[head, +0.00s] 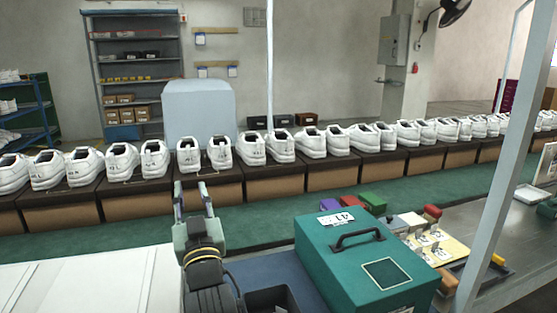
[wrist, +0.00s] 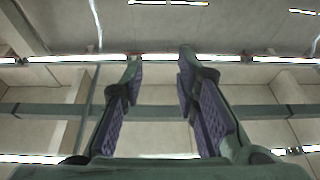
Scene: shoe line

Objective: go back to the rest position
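My gripper (head: 192,194) points up and away from me in the head view, in front of the row of shoes. In the wrist view its two fingers (wrist: 160,75) stand wide apart with nothing between them. Behind them the wrist view shows only the ceiling with its beams and strip lights. The gripper looks empty and holds no shoe. In the head view its fingertips overlap the front of a brown box below the white shoes (head: 219,153); I cannot tell how far apart they are in depth.
White shoes stand in pairs on brown boxes (head: 335,175) along the green line (head: 265,220). A teal case (head: 330,265) with a black handle stands right of my arm. A pale post (head: 490,170) rises at the right. A white surface (head: 90,285) lies clear at left.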

